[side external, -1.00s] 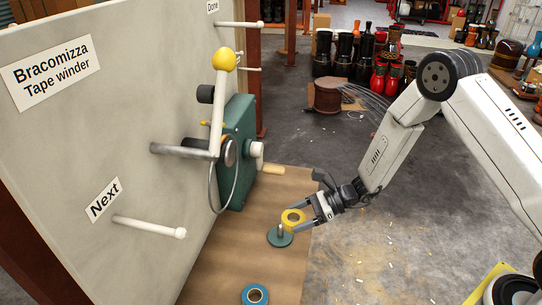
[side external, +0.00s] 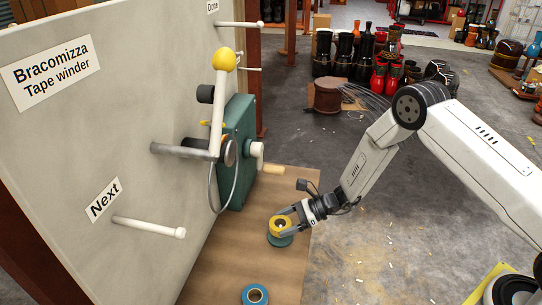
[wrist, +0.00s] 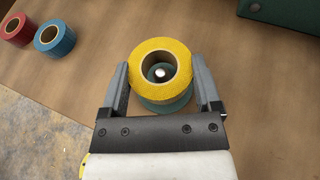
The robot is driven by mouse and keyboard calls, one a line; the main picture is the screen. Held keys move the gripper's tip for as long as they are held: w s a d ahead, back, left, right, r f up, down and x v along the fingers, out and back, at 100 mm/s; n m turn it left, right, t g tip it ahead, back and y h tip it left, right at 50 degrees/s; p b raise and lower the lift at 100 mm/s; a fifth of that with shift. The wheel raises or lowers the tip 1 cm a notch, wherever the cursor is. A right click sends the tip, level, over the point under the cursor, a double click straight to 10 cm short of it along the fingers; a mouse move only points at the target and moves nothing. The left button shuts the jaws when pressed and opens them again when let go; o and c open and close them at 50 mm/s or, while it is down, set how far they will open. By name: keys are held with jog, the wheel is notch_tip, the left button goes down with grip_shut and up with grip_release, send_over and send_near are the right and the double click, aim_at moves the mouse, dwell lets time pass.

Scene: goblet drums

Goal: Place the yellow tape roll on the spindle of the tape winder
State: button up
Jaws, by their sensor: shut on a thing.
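The yellow tape roll (side external: 280,221) is held level by my gripper (side external: 281,231), low over the brown board. In the wrist view the fingers of my gripper (wrist: 160,90) flank the roll (wrist: 185,66), one on each side. A small green stand with a round base (side external: 279,240) is directly below the roll. The pale tip of its post (wrist: 160,73) shows inside the roll's hole; how far the roll is down the post is not clear. The green tape winder (side external: 239,135), with a yellow-knobbed lever and a grey rod (side external: 180,151), is mounted on the pale panel.
A blue tape roll (side external: 255,295) lies at the board's near edge. A red roll (wrist: 15,28) lies beside it in the wrist view. A "Next" peg (side external: 150,226) sticks out of the panel. The brown board (side external: 225,260) is otherwise mostly clear here.

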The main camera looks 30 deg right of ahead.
jog(key=shift+f, duration=1.25)
jog(key=shift+f, duration=0.2)
jog(key=o, duration=1.1)
jog(key=shift+r, duration=0.2)
jog(key=v, duration=1.2)
jog(key=shift+s, duration=0.1)
